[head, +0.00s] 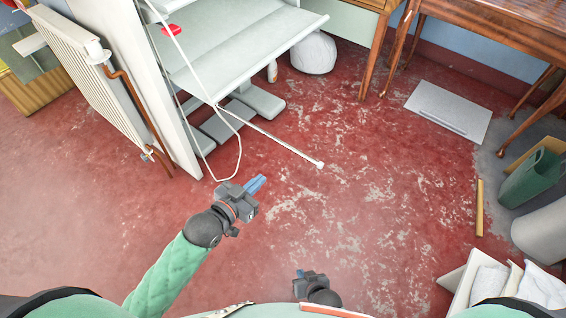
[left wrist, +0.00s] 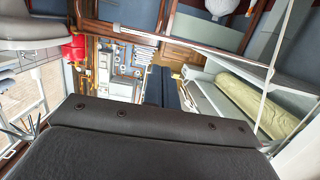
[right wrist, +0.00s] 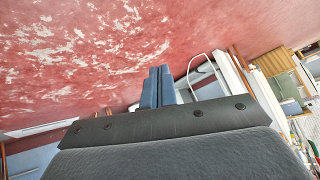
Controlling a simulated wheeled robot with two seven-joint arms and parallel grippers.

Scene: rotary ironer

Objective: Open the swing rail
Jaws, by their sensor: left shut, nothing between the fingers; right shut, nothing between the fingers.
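The white rotary ironer (head: 245,55) stands at the upper left of the head view. A thin pale rail (head: 275,140), which I take to be the swing rail, sticks out from it over the floor and ends in a white tip (head: 319,165). A thin white loop hangs beside it. My left gripper (head: 257,184) has its blue fingers together, below and left of the rail's tip, apart from it in the picture. In the left wrist view a pale bar with a white end (left wrist: 117,27) crosses the top. My right gripper (head: 299,273) is shut and empty, low in the middle.
A radiator (head: 75,65) with a copper pipe stands at the left. Wooden tables (head: 500,25) are at the upper right. A white box with cloths (head: 455,280) and a green bin (head: 530,180) are at the right. The red floor between is clear.

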